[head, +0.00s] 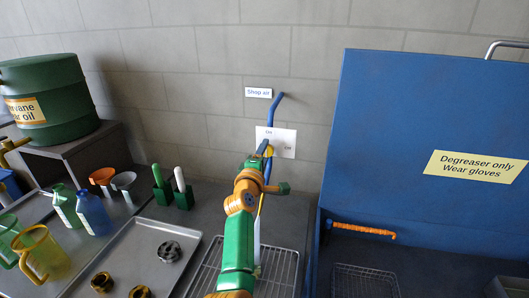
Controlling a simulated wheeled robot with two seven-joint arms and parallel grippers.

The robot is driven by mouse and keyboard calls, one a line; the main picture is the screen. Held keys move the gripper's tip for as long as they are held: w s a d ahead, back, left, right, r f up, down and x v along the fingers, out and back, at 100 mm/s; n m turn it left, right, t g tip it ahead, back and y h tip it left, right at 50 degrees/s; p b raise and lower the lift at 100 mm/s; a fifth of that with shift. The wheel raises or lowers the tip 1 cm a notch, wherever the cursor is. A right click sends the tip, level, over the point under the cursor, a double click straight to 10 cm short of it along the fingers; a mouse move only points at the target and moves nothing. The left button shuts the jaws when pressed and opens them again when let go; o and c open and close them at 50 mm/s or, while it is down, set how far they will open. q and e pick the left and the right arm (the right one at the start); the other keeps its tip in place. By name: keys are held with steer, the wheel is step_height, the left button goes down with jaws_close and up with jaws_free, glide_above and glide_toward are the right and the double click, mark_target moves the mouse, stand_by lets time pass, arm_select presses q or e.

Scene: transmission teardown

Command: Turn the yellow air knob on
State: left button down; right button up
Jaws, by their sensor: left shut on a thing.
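The yellow air knob (269,151) sits on a white plate (287,143) on the block wall, under a "Shop air" label (258,92) and beside a blue pipe (274,107). Small lettering shows on the plate above and right of the knob. My left gripper (264,148) is at the knob, shut on it, and covers part of it. The knob's exact angle is hard to tell. My right gripper is not in view.
A wire rack (278,268) lies below my arm. A metal tray (140,258) with gears, bottles, funnels and a green drum (45,95) fill the left.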

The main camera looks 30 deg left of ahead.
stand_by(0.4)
arm_select(q)
steer(key=shift+c, duration=1.5)
jaws_free()
steer(key=p+v, duration=0.4)
steer(key=v, duration=0.3)
steer(key=shift+f, duration=0.1)
